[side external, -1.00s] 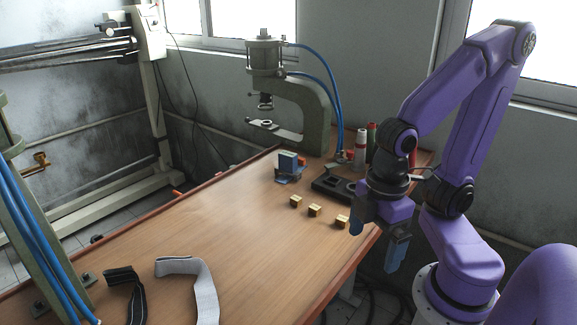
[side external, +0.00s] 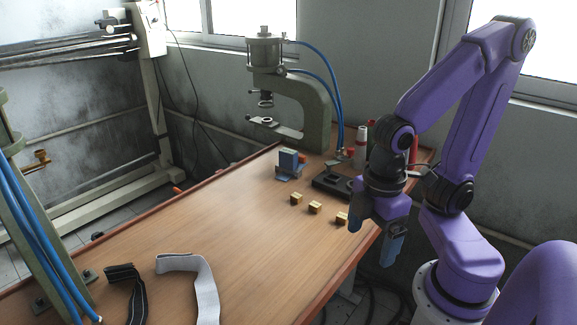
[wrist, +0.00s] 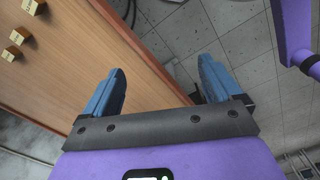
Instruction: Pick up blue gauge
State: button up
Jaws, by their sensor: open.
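A blue block (side external: 288,161), which appears to be the blue gauge, stands upright near the far end of the wooden table in the side view. Small blue and grey parts lie around its foot, too small to tell apart. My gripper (side external: 374,242) is at the table's right edge, to the right of and nearer than the block, and well apart from it. In the wrist view my gripper (wrist: 162,72) is open, with two blue fingers spread and nothing between them. They point over the table edge and floor. The blue block is not in the wrist view.
Several small brass blocks (side external: 315,207) lie between my gripper and the blue block. A dark fixture (side external: 331,184) and bottles (side external: 361,143) stand behind them. A green press (side external: 318,110) rises at the back. Straps (side external: 200,285) lie at the near left. The table middle is clear.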

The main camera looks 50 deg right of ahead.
jog(key=w+n+t+h, duration=0.1)
jog(key=w+n+h, duration=0.15)
jog(key=w, duration=0.95)
jog(key=n+h, duration=0.4)
jog(key=h, duration=0.7)
send_near(286, 157)
jog(key=x, duration=0.4)
jog(key=f+x, duration=0.1)
jog(key=x, duration=0.3)
jog(key=shift+w+a, duration=0.1)
jog(key=shift+w, duration=0.1)
jog(key=d, duration=0.4)
jog(key=shift+w+d+f, duration=0.1)
jog(key=shift+d+f, duration=0.1)
jog(key=shift+f, duration=0.15)
jog(key=shift+d+f, duration=0.2)
jog(key=shift+d, duration=0.25)
jog(key=c, duration=1.2)
jog(key=shift+c, duration=0.8)
jog(key=shift+r, duration=0.15)
